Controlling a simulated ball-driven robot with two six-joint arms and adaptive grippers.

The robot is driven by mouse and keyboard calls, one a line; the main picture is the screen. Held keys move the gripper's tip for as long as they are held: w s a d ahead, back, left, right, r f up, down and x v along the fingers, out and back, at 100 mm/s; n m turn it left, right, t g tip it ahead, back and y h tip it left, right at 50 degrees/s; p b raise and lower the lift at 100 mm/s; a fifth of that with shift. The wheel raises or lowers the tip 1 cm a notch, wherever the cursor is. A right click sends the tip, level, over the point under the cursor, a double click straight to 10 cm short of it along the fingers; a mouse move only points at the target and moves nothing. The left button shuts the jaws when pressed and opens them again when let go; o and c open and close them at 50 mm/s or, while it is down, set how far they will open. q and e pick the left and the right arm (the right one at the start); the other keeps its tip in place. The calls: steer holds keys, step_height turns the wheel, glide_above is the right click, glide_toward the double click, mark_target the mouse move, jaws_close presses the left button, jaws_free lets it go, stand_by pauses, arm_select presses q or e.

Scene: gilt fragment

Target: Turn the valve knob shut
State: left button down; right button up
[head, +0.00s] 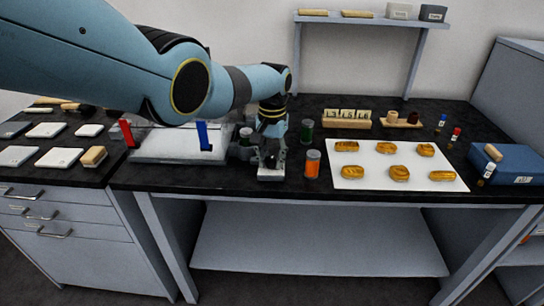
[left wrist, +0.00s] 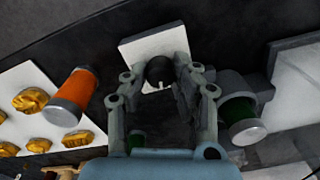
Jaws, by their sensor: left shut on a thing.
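The valve knob (left wrist: 159,70) is a dark round knob on a pale square base, seen in the left wrist view. The base (left wrist: 150,42) also shows in the head view (head: 270,177) near the front edge of the black bench. My left gripper (left wrist: 163,78) reaches down over the knob, a finger on either side, and is shut on it. In the head view my left gripper (head: 270,157) covers most of the knob. The knob's turn angle cannot be told. My right gripper is not in view.
An orange jar (head: 313,165) stands close right of the valve, with a green jar (head: 307,131) behind. A white sheet (head: 374,181) holds several gilt pieces. A pale tray (head: 165,152) with red and blue uprights lies left. A blue box (head: 515,157) stands far right.

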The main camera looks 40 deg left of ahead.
mark_target(272, 158)
arm_select(q)
steer(key=shift+n, duration=1.1)
steer(key=shift+r, duration=0.1)
steer(key=c, duration=1)
jaws_free()
steer(key=shift+c, duration=0.2)
step_height(272, 158, up, 12)
